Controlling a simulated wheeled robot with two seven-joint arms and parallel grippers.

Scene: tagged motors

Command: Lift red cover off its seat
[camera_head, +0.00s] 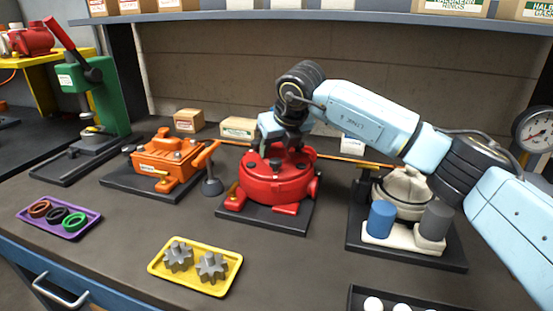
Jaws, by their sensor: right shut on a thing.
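The red cover (279,181) is the round red top of a motor on a dark base plate (262,216) in the middle of the bench. My right arm comes in from the right and its gripper (278,147) points down onto the top of the red cover. The right gripper is shut on the red cover; its fingertips are partly hidden by the wrist. The cover appears to sit level on the red motor body; I cannot see a gap beneath it. My left gripper is not in view.
An orange motor (167,162) stands to the left, and a cream motor with blue and grey cylinders (403,193) to the right. A yellow tray (155,270) with grey gears lies in front. A purple tray (81,230) holds rings. A shelf (330,15) spans the back above.

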